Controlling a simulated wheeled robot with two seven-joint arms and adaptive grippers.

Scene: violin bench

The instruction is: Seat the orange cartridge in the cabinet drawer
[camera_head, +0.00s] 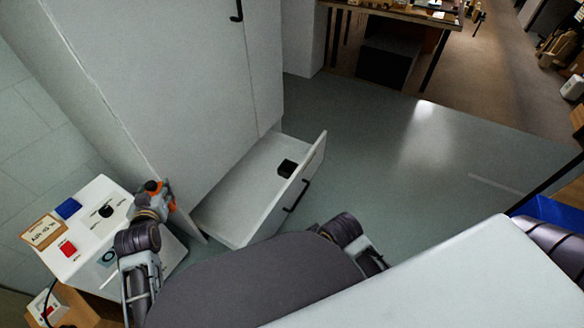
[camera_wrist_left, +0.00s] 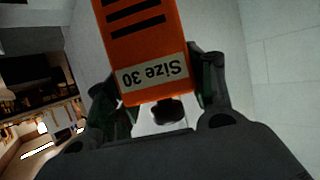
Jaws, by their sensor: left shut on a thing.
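The orange cartridge (camera_wrist_left: 145,45), with black stripes and a "Size 30" label, is between the fingers of my left gripper (camera_wrist_left: 155,85) in the left wrist view. My left gripper (camera_head: 157,190) is shut on it. In the head view only small orange patches show at the gripper, beside the cabinet's front edge and left of the drawer. The white cabinet drawer (camera_head: 240,192) is pulled open. I do not see my right gripper.
A white box (camera_head: 85,262) with a red button, a blue part and a black knob stands close to my left gripper. The tall white cabinet (camera_head: 165,80) rises behind the drawer. A workbench (camera_head: 400,12) stands at the back. Green floor right of the drawer is clear.

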